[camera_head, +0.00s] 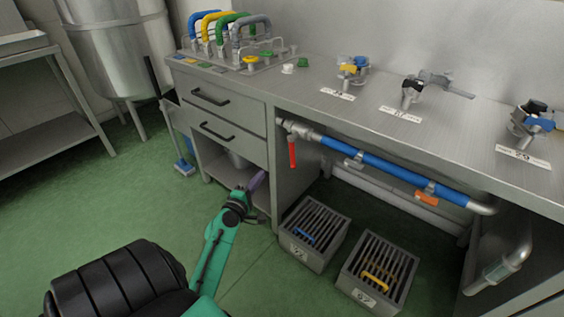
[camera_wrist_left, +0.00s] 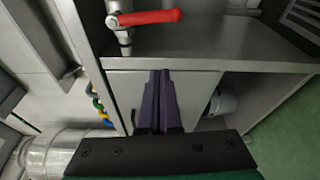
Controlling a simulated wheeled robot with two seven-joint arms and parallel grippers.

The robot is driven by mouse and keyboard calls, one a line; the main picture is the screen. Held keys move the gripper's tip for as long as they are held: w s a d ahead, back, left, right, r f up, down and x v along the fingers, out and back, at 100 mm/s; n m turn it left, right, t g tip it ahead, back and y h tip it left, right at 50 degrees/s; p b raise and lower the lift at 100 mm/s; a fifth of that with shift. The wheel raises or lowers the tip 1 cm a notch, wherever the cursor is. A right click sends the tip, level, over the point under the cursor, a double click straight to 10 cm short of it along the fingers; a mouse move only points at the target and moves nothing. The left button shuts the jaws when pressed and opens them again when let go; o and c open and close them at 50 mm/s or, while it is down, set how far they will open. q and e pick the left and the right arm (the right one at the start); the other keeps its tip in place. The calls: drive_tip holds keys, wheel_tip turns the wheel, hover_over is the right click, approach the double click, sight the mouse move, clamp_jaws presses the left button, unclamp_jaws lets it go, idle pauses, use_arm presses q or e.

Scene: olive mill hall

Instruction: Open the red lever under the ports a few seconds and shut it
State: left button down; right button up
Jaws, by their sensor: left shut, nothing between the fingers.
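The red lever (camera_head: 292,152) hangs straight down from a valve at the left end of a blue pipe (camera_head: 380,163) under the bench. In the left wrist view the red lever (camera_wrist_left: 150,17) lies across the top of the picture, beyond the fingertips. My left gripper (camera_head: 258,181) is below and to the left of the lever, in front of the cabinet, apart from it. In the left wrist view its purple fingers (camera_wrist_left: 160,75) are shut together with nothing between them. My right gripper is not in view.
Several ports with labels stand on the bench top (camera_head: 465,115). Two grated crates, a left one (camera_head: 307,262) and a right one (camera_head: 370,300), stand on the floor. A drawer cabinet (camera_head: 225,118) is left of the lever. The green floor at left is mostly free.

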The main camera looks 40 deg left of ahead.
sight(292, 153)
use_arm(q)
drive_tip(key=w+d+p, duration=0.1)
drive_tip(key=w, duration=0.9)
drive_tip(key=shift+w, duration=0.3)
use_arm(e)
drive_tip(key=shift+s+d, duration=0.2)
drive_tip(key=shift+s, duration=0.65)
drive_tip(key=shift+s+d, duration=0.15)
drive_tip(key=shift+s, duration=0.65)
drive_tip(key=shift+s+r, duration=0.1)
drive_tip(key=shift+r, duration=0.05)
use_arm(q)
drive_tip(key=shift+d+n+p, duration=0.2)
drive_tip(key=shift+n+p, duration=0.1)
drive_tip(key=shift+p, duration=0.3)
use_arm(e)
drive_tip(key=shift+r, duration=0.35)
use_arm(q)
drive_tip(key=shift+d+r+p, duration=0.1)
drive_tip(key=shift+d+p, duration=0.1)
drive_tip(key=shift+p, duration=0.2)
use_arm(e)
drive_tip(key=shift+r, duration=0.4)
